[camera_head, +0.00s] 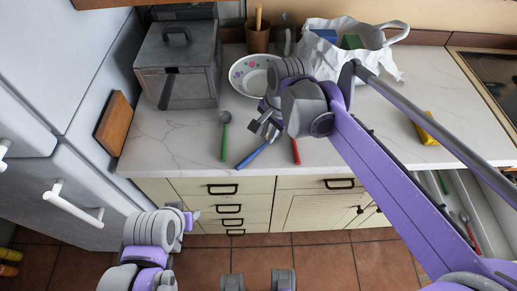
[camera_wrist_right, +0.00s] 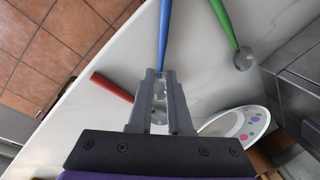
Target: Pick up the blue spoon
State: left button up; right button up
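The blue spoon (camera_head: 250,156) lies on the white marble counter near its front edge, handle toward the edge. My right gripper (camera_head: 264,130) is over its far end, fingers apart, one on each side of the spoon. In the right wrist view the blue handle (camera_wrist_right: 165,35) runs out beyond the fingertips (camera_wrist_right: 160,74), and the spoon's bowl end shows partly between the fingers. I see a gap between the fingers, with no clear grip. My left gripper (camera_head: 188,220) is low in front of the drawers, seen too edge-on to tell its opening.
A green spoon (camera_head: 224,136) lies left of the blue one, and a red-handled utensil (camera_head: 296,151) right. Behind are a spotted bowl (camera_head: 240,71), a grey metal box (camera_head: 179,70) and a white bag (camera_head: 390,62). A drawer (camera_head: 453,200) with utensils stands open at right.

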aim_at(265, 144)
jog(key=f, duration=0.2)
jog(key=w+f, duration=0.1)
jog(key=f, duration=0.1)
jog(key=shift+a+f, duration=0.2)
jog(key=shift+f, duration=0.2)
grip_shut()
